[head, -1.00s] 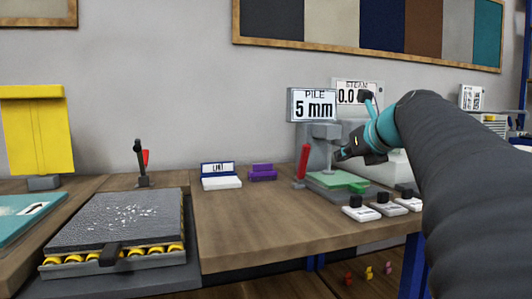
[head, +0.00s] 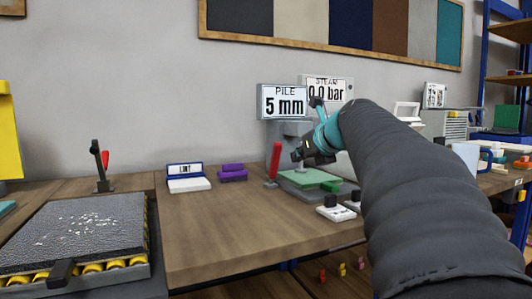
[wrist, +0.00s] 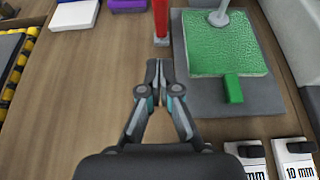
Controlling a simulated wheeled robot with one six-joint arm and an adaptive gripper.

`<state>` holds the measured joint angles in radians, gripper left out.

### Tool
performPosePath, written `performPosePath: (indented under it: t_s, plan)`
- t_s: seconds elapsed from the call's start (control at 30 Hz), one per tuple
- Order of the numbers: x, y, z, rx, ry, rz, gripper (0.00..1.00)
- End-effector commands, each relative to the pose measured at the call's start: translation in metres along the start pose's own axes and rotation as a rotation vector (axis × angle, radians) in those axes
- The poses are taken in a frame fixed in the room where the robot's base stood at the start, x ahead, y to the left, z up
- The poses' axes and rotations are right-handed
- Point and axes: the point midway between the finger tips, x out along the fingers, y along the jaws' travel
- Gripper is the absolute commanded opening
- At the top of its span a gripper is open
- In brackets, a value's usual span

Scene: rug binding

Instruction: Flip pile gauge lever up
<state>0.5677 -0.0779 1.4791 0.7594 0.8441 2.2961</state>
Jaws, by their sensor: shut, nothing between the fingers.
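The pile gauge (head: 290,131) stands at the back of the table, with a display (head: 284,102) reading "PILE 5 mm". Its red lever (head: 275,160) stands nearly upright at the gauge's left side. In the wrist view the red lever (wrist: 161,18) is at the top middle, beyond my fingertips. A green pad (wrist: 226,45) lies on the gauge's grey base under its round foot. My gripper (wrist: 160,66) is shut and empty, apart from the lever. In the head view my gripper (head: 298,154) is to the right of the lever.
White blocks, one marked "10 mm" (wrist: 296,158), sit at the front right. A lint box (head: 188,178) and a purple block (head: 232,172) lie left of the gauge. A roller bed with a dark rug piece (head: 75,232) is further left. Bare wood lies between.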

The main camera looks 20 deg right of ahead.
Motion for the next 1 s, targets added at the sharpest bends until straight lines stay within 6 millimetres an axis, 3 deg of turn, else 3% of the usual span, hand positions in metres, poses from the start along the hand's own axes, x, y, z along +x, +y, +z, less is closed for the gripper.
performPosePath:
  t_s: [0.27,0.4,0.63,1.0]
  plan:
    - [0.053,0.000,-0.001,0.000,0.002,0.001,0.00]
    - [0.067,-0.001,0.015,-0.001,0.000,0.000,0.00]
    - [0.080,-0.001,0.027,0.001,0.000,-0.001,0.00]
    - [0.081,-0.007,0.028,0.001,0.001,-0.004,0.00]
